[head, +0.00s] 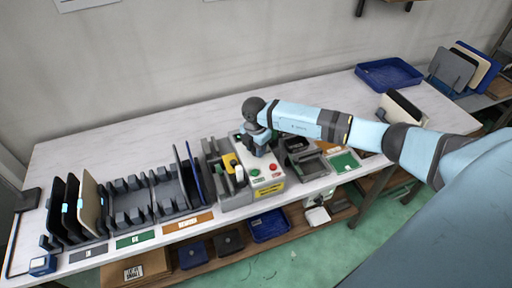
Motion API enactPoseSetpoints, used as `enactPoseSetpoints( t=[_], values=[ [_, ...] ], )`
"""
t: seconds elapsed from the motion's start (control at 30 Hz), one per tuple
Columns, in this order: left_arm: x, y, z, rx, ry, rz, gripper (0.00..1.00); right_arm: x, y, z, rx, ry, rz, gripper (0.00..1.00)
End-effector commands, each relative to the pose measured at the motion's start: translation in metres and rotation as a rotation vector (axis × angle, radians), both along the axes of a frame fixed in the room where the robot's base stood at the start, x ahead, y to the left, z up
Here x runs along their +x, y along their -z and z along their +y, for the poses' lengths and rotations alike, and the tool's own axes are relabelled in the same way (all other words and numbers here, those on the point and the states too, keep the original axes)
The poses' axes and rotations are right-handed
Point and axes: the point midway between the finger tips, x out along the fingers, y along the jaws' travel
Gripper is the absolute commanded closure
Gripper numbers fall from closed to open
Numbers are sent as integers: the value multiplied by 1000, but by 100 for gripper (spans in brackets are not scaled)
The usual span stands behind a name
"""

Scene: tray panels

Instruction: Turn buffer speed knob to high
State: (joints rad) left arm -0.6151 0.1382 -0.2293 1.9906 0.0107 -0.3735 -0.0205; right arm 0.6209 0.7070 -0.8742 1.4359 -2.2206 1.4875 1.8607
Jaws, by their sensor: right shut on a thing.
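The control box (268,187) is a pale box with red and green buttons and a yellow label on its front, standing mid-table. My right gripper (257,150) points down onto the rear part of its top panel. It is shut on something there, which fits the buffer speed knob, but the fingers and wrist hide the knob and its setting. A green button and a red button show just in front of the gripper. My left gripper is out of view.
A grey slotted rack (140,203) with upright panels stands left of the box. A yellow object (230,161) sits close left of the gripper. Grey trays (311,165) stand to the right. A blue tray (388,75) lies at the back right. The table's rear strip is clear.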

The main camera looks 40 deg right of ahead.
Motion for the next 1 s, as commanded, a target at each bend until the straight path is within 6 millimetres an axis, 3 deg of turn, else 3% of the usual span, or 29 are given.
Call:
enactPoseSetpoints(
  t=[0.37,0.4,0.5,0.83,1.0],
  values=[
    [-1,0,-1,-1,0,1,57,1,-1,-1,-1,6,-2,88],
    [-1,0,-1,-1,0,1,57,1,-1,-1,-1,6,-2,62],
    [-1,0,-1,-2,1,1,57,1,-1,-1,0,6,-2,39],
    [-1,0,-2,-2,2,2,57,1,-3,0,0,4,-1,39],
    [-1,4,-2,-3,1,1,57,2,-24,-1,-1,4,-5,39]
  ],
)
